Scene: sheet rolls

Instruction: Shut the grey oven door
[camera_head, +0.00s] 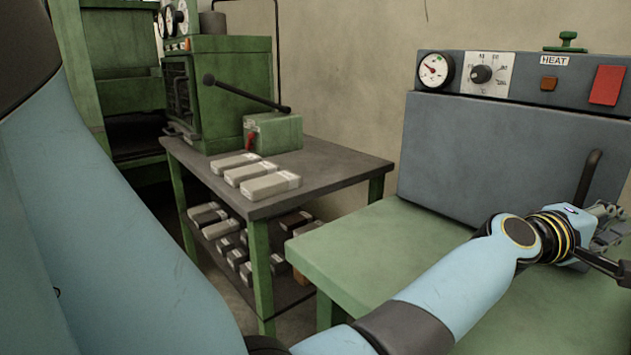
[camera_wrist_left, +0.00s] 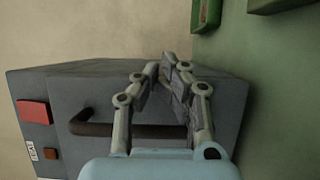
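The grey oven door (camera_head: 480,160) is the flat blue-grey front below the control panel. It stands upright and looks flush or nearly flush with the oven; I cannot tell if a small gap remains. Its dark bar handle (camera_head: 588,178) is at the right side. The door (camera_wrist_left: 75,95) and handle (camera_wrist_left: 95,127) also show in the left wrist view. My left gripper (camera_head: 607,228) is in front of the door, below the handle in the head view. In the wrist view its fingertips (camera_wrist_left: 161,66) come together and hold nothing visible, with the handle passing behind the fingers. My right gripper is out of view.
The panel carries a gauge (camera_head: 435,70), a knob (camera_head: 481,74) and a red square (camera_head: 606,85). A green bench (camera_head: 370,245) lies below the oven. A side table (camera_head: 335,165) with grey bricks (camera_head: 270,186) and a green lever device (camera_head: 272,133) stands to the left.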

